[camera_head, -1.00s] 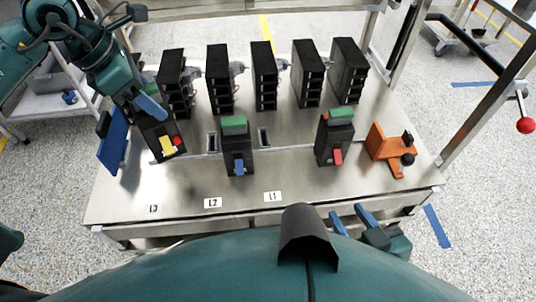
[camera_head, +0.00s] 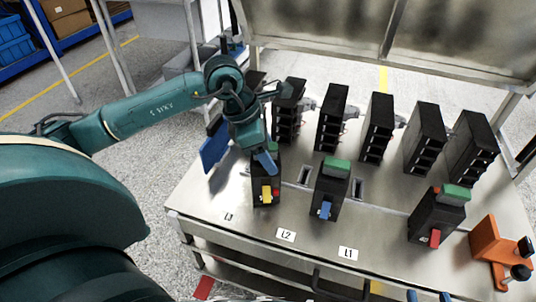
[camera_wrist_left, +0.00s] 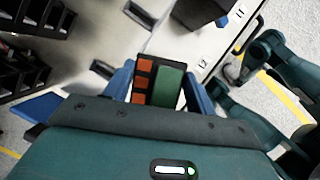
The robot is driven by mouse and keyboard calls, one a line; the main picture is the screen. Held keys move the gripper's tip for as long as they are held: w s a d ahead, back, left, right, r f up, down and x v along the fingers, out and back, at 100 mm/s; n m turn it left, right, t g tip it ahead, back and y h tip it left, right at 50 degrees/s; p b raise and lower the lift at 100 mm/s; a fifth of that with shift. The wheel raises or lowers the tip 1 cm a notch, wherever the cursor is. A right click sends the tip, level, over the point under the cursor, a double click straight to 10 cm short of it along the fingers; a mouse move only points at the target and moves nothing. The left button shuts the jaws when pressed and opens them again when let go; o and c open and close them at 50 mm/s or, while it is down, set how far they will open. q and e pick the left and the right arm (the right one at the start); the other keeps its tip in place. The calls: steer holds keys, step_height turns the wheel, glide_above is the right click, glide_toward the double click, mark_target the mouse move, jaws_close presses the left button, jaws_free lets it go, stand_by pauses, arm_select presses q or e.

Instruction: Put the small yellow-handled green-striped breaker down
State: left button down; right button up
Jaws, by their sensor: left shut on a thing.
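The yellow-handled breaker (camera_head: 266,192) is a black block with a yellow handle and a red spot on its front. It stands roughly upright over the bench (camera_head: 188,196), behind the L3 label (camera_head: 229,216). My left gripper (camera_head: 265,160) is shut on its upper part from above. In the left wrist view the breaker (camera_wrist_left: 168,82) sits between the blue fingers, showing a green stripe and orange-brown squares. Its underside is hidden, so I cannot tell whether it touches the bench. My right gripper (camera_head: 428,296) shows only two blue fingertips, apart, at the bottom edge.
To the right stand a blue-handled breaker (camera_head: 330,190) and a red-handled breaker (camera_head: 436,216), both green-topped. An orange fixture (camera_head: 490,250) is at far right. Several tall black modules (camera_head: 333,118) line the back. Two slots (camera_head: 305,176) show in the bench. Labels L2 (camera_head: 286,235) and L1 (camera_head: 348,254) lie in front.

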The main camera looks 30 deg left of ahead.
arm_select(q)
steer(key=shift+f, duration=0.25)
steer(key=c, duration=0.9)
jaws_free()
steer(key=shift+f, duration=0.15)
steer(key=shift+c, duration=0.2)
steer(key=o, duration=0.5)
steer(key=shift+c, duration=0.2)
